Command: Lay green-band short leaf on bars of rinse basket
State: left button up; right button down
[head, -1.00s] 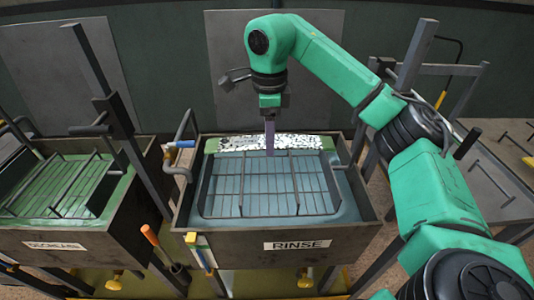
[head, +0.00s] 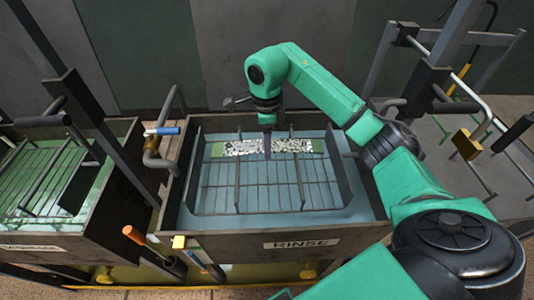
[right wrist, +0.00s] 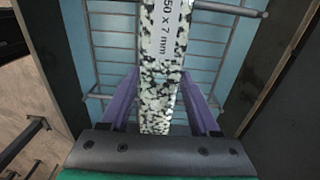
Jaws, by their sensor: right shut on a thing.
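The leaf (head: 245,147) is a short, flat strip with black-and-white speckle and green ends, lying crosswise in the head view. My right gripper (head: 267,148) is shut on its middle, with purple fingers pointing down. The right wrist view shows the leaf (right wrist: 160,75) between both fingers, its white label reading "50 x 7 mm". The rinse basket (head: 215,190) is a dark wire frame with bars and upright dividers. The leaf is over or in its rear part; I cannot tell whether it touches the bars. My left gripper is not in view.
The basket sits in the bluish tank marked RINSE (head: 300,244). A second tank with green liquid (head: 45,185) stands at left. The basket's front part is empty.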

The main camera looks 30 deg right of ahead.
jog(key=f, duration=0.3)
jog(key=shift+s+a+p, duration=0.15)
jog(key=shift+s+p, duration=0.1)
jog(key=shift+p, duration=0.15)
jog(key=shift+w+f, duration=0.15)
jog(key=shift+f, duration=0.45)
jog(key=shift+f+b, duration=0.3)
jog(key=shift+b, duration=0.1)
jog(key=shift+c, duration=0.6)
grip_release()
jog(key=shift+f, duration=0.1)
